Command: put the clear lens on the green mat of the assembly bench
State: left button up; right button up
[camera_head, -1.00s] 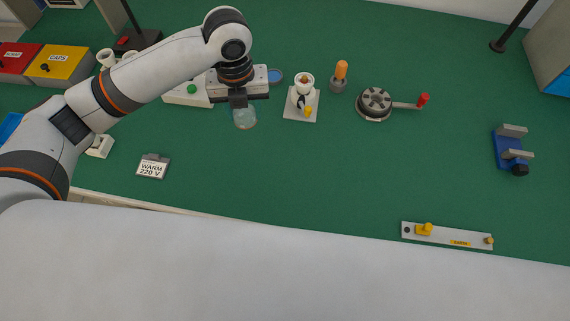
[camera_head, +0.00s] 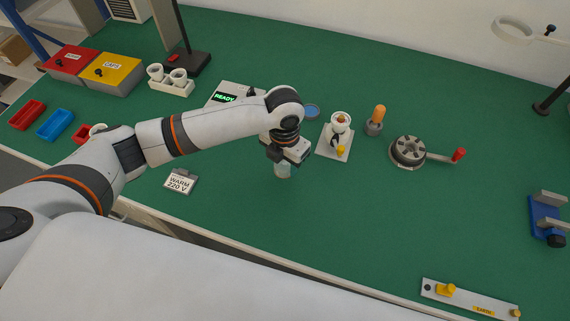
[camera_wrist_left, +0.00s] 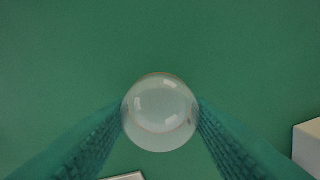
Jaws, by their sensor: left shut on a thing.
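The clear lens (camera_head: 283,170) is a small transparent round piece held under my left gripper (camera_head: 280,163). In the left wrist view the clear lens (camera_wrist_left: 160,112) sits between the two fingers, which touch it on both sides. The green mat (camera_head: 330,220) covers the bench top and fills the background of the wrist view. I cannot tell for sure whether the lens touches the mat or hangs just above it. My right gripper is not in view.
A socket stand (camera_head: 336,140), an orange-handled tool (camera_head: 376,120) and a crank wheel (camera_head: 408,152) stand right of the gripper. A "WARM 220 V" sign (camera_head: 180,182) lies left. A blue disc (camera_head: 311,111) lies behind.

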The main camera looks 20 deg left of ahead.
aim_at(284, 163)
pick_arm(q)
jog(key=shift+f, duration=0.95)
jog(key=o, duration=0.9)
jog(key=shift+f, duration=0.15)
notch_tip(284, 163, up, 12)
jog(key=shift+r+b, duration=0.2)
jog(key=shift+b, duration=0.3)
